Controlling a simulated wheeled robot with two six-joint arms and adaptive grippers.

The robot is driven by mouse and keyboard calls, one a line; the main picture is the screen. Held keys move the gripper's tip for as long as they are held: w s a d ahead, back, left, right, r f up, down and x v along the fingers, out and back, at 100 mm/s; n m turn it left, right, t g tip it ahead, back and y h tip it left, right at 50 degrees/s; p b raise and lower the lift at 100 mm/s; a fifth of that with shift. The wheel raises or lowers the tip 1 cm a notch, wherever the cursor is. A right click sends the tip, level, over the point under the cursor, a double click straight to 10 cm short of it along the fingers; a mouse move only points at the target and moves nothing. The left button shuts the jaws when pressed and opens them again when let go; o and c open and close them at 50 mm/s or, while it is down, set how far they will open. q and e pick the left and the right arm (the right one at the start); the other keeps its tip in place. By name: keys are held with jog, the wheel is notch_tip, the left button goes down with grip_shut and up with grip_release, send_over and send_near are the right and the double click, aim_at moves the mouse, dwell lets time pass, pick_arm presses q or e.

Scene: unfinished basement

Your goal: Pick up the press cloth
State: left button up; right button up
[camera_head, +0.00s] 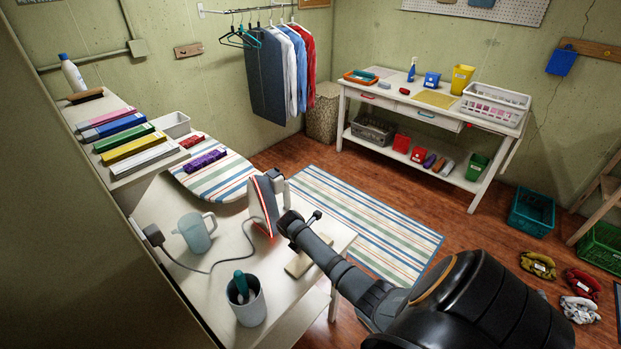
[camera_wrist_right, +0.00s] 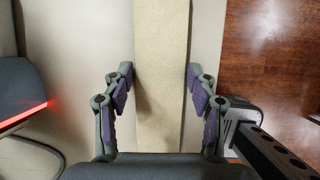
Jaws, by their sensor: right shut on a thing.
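The press cloth looks like a flat, pale beige folded strip (camera_head: 300,266) on the white table, near its right edge and beside the iron. In the right wrist view the strip (camera_wrist_right: 162,30) runs from the top of the picture down between the fingers. My right gripper (camera_wrist_right: 158,88) has one finger pad on each side of the strip and is shut on it. In the head view my right arm (camera_head: 335,268) reaches in from the lower right and hides the fingers and part of the strip. My left gripper is not in view.
The iron (camera_head: 265,205) stands upright close to my right gripper, its edge glowing red, its cord trailing across the table. A jug (camera_head: 195,233) and a grey cup (camera_head: 246,305) stand to the left. A striped rug (camera_head: 370,222) lies on the floor beyond the table.

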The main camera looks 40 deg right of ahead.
notch_tip(320, 180, up, 2)
jog(key=shift+w+d+r, duration=0.1)
jog(key=shift+r, duration=0.15)
jog(key=s+a+r+b, duration=0.2)
jog(key=s+a+r, duration=0.5)
jog(key=s, duration=0.5)
notch_tip(320, 180, up, 3)
jog(key=shift+s+f, duration=0.15)
jog(key=shift+s, duration=0.05)
